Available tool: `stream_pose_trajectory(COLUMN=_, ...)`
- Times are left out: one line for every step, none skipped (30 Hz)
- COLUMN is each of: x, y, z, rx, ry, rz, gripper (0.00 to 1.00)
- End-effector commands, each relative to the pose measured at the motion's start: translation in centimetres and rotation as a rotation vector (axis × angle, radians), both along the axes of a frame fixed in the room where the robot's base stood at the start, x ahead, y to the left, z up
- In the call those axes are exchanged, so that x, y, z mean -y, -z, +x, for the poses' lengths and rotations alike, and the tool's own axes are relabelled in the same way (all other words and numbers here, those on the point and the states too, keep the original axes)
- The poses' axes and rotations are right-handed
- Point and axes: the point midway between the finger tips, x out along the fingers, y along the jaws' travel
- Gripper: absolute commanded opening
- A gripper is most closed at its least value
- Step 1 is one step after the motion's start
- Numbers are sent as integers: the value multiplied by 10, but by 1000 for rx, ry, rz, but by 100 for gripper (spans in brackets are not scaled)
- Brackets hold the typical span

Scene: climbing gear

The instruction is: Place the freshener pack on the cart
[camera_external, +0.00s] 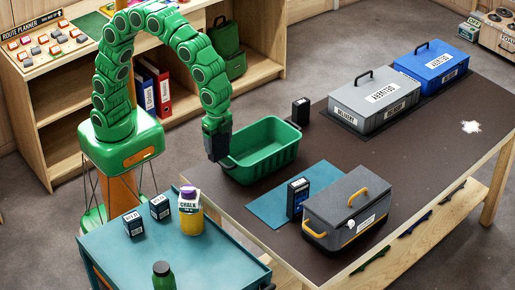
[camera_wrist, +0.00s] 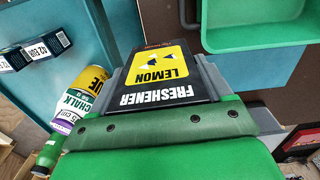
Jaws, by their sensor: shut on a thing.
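The freshener pack (camera_wrist: 160,72), black with a yellow lemon label, is gripped between the grey fingers of my gripper (camera_wrist: 166,80) in the wrist view. In the external view my gripper (camera_external: 218,150) points down by the left end of the green tub, over the gap between table and cart. The pack is hard to tell from the dark fingers there. The cart (camera_external: 218,248) has a teal top at the lower left, below my gripper. Its top also shows at the left of the wrist view (camera_wrist: 35,28).
A yellow chalk bottle (camera_external: 190,214), two small dark boxes (camera_external: 133,222) (camera_external: 160,207) and a green bottle (camera_external: 163,276) stand on the cart. Its front right is bare. The green tub (camera_external: 262,158) and a grey toolbox (camera_external: 346,210) sit on the dark table.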

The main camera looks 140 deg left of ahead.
Motion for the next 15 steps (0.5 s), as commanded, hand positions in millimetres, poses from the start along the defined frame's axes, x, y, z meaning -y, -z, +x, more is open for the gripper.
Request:
stream_pose_trajectory(x=0, y=-19, z=2, rx=8, ry=0, rz=2, gripper=46)
stream_pose_trajectory(x=0, y=-29, z=2, rx=9, ry=0, rz=2, gripper=46)
stream_pose_trajectory(x=0, y=-41, z=3, rx=9, ry=1, rz=2, gripper=46)
stream_pose_trajectory(x=0, y=-50, z=1, rx=6, ry=1, rz=1, gripper=46)
stream_pose_trajectory(x=0, y=-57, z=1, rx=4, ry=1, rz=1, gripper=46)
stream_pose_trajectory(x=0, y=-67, z=2, rx=7, ry=1, rz=1, gripper=46)
stream_pose_trajectory(x=0, y=-74, z=2, rx=7, ry=1, rz=1, gripper=46)
stream_pose_trajectory(x=0, y=-82, z=2, rx=5, ry=1, rz=1, gripper=46)
stream_pose_trajectory(x=0, y=-88, z=2, rx=4, ry=1, rz=1, gripper=46)
stream_pose_trajectory(x=0, y=-94, z=2, rx=4, ry=1, rz=1, gripper=46)
stream_pose_trajectory(x=0, y=-100, z=2, rx=4, ry=1, rz=1, gripper=46)
stream_pose_trajectory(x=0, y=-108, z=1, rx=3, ry=1, rz=1, gripper=46)
stream_pose_trajectory(x=6, y=-108, z=4, rx=0, ry=3, rz=0, gripper=46)
stream_pose_trajectory(x=12, y=-106, z=7, rx=-1, ry=4, rz=0, gripper=46)
stream_pose_trajectory(x=20, y=-106, z=11, rx=-1, ry=6, rz=1, gripper=46)
